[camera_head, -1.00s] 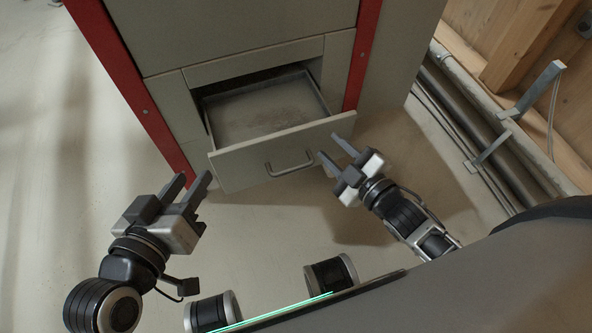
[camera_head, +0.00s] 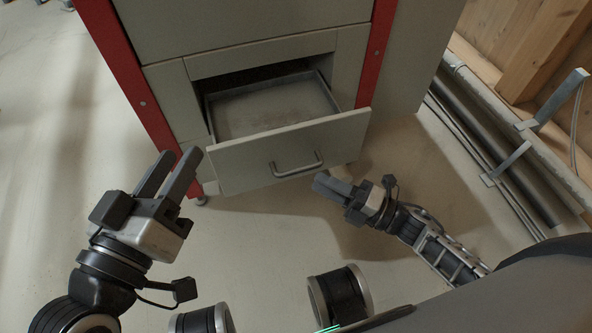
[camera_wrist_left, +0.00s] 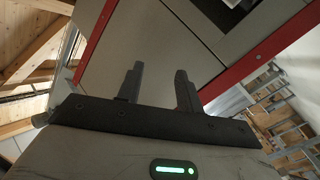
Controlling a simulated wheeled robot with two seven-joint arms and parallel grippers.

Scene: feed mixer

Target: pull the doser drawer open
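The doser drawer (camera_head: 235,165) stands pulled out of the grey cabinet in the head view, its empty-looking tray (camera_head: 270,108) showing behind the front panel. A bar handle (camera_head: 297,168) sits on the front panel. My left gripper (camera_head: 170,172) is open and empty, left of the drawer front and apart from it. My right gripper (camera_head: 322,183) is just below and right of the handle, apart from it; its fingers overlap in this view, so its opening is unclear. In the left wrist view the left fingers (camera_wrist_left: 158,85) are spread with nothing between them.
The grey cabinet (camera_head: 230,25) has red corner posts (camera_head: 125,75). Pipes (camera_head: 500,150) and brackets run along a wooden wall at the right. The floor (camera_head: 250,235) in front of the drawer is clear.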

